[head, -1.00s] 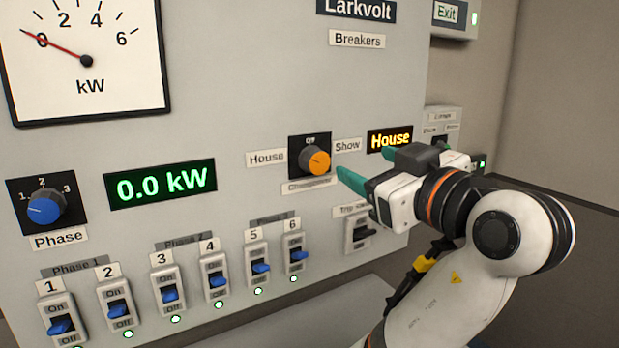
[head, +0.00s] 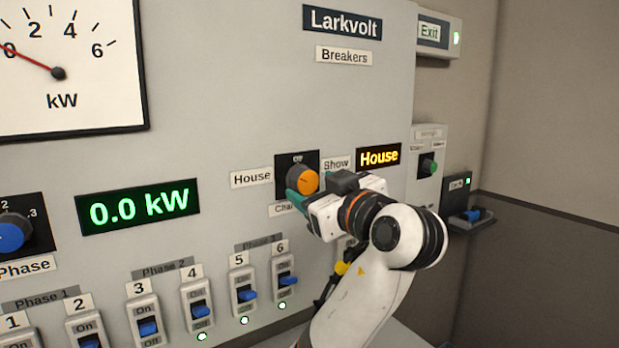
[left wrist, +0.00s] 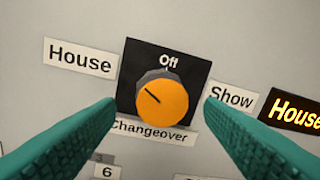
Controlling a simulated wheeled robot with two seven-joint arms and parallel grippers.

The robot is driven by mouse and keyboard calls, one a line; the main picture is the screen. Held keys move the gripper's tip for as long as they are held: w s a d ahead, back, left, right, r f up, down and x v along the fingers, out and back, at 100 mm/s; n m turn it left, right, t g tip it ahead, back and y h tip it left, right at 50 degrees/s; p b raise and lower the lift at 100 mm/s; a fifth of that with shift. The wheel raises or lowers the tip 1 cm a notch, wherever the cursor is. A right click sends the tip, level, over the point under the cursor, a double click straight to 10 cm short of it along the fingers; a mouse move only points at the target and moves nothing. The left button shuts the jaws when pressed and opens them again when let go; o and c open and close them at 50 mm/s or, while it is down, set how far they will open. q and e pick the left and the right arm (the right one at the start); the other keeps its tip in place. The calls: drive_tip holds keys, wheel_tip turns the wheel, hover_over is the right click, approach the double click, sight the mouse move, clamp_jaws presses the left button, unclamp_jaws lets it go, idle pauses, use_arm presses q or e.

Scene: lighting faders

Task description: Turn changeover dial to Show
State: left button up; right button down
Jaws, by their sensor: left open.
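The changeover dial (head: 303,181) is an orange knob on a black plate, with House at its left, Off above and Show at its right. In the left wrist view the orange knob (left wrist: 162,103) has a dark pointer line aimed up and left, toward the House label (left wrist: 80,56). The Show label (left wrist: 231,95) is at the right. My left gripper (left wrist: 159,106) is open, with one green finger on each side of the knob and visible gaps to it. In the head view the left gripper (head: 312,188) is close to the dial and partly covers its plate. My right gripper is not in view.
An amber display (head: 379,157) beside the dial reads House. Blue breaker switches (head: 201,309) line the panel below, with green lamps. A green display (head: 138,207) reads 0.0 kW.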

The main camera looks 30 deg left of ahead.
use_arm(q)
drive_tip(key=shift+x, duration=1.25)
drive_tip(key=c, duration=1)
